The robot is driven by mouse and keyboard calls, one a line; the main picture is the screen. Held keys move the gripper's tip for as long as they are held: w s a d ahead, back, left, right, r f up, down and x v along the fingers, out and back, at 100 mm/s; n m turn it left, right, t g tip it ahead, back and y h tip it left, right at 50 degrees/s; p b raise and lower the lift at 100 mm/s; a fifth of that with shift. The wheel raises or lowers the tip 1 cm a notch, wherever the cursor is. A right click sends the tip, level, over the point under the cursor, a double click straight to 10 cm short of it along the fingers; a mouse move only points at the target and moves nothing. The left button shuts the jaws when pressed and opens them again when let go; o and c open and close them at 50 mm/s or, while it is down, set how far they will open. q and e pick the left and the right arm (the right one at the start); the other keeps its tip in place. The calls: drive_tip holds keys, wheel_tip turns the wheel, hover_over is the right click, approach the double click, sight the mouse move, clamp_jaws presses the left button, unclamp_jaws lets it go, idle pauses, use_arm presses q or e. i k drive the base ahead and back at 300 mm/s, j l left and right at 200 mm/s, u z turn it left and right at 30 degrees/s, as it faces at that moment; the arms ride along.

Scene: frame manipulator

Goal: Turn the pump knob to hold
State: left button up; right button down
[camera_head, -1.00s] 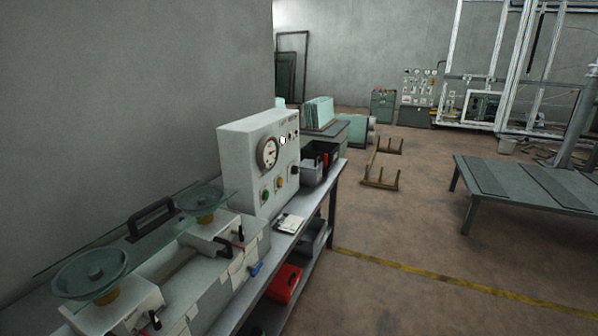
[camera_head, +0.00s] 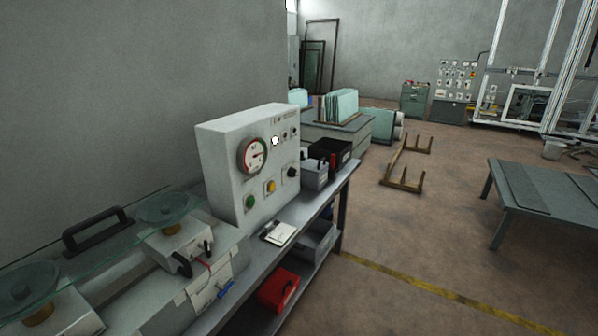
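A white control box (camera_head: 222,172) stands on the grey workbench, left of the middle of the head view. Its front carries a round dial gauge (camera_head: 254,155), a green button (camera_head: 250,201), a yellow button (camera_head: 271,186) and a black knob (camera_head: 292,172) at the lower right. A pale round part (camera_head: 275,141) sits right of the gauge. Small switches are above the black knob. The labels are too small to read, so I cannot tell which control is the pump knob or its setting. Neither gripper is in view.
Suction cups (camera_head: 166,210) with a glass sheet lie on the bench at the left. A notepad (camera_head: 281,234) and dark bins (camera_head: 329,152) are near the box. A red case (camera_head: 279,290) is on the lower shelf.

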sight(292, 173)
drive_tip(key=i+l+u, duration=0.1)
drive_tip(key=l, duration=0.35)
drive_tip(key=i+l+u, duration=0.15)
drive_tip(key=i+l, duration=0.15)
drive_tip(key=l, duration=0.2)
drive_tip(key=i+l+u, duration=0.1)
drive_tip(key=l, duration=0.4)
drive_tip(key=i+l+u, duration=0.15)
drive_tip(key=l, duration=0.4)
drive_tip(key=i+l+u, duration=0.1)
drive_tip(key=i+l, duration=0.15)
drive_tip(key=l, duration=0.3)
drive_tip(key=i+l+u, duration=0.15)
drive_tip(key=l, duration=0.35)
drive_tip(key=l+u, duration=0.1)
drive_tip(key=l, duration=0.45)
